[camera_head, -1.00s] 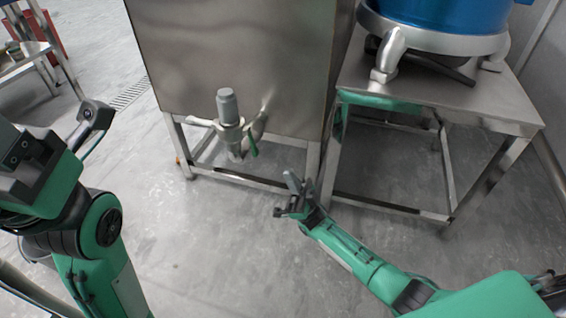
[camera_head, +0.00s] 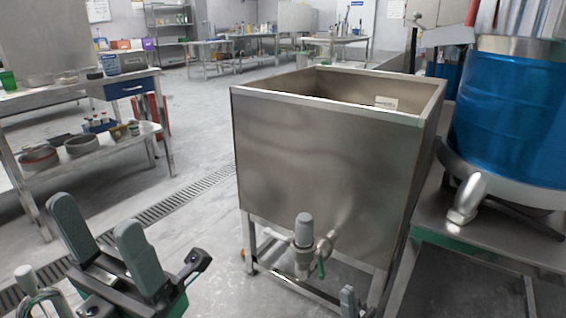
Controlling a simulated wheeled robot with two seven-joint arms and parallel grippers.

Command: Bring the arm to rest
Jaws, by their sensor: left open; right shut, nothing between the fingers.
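My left gripper (camera_head: 105,246) is at the lower left, its two grey fingers pointing up and apart. It is open, with nothing between the fingers. Only a grey fingertip of my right gripper (camera_head: 348,300) shows at the bottom edge, below and right of the tank's valve. It is shut and appears to hold nothing. Most of my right arm is out of view.
A steel tank (camera_head: 310,165) with a front valve (camera_head: 304,245) stands ahead. A blue drum (camera_head: 505,120) sits on a steel stand (camera_head: 490,245) to its right. A workbench (camera_head: 85,150) is at left. Open floor lies between bench and tank.

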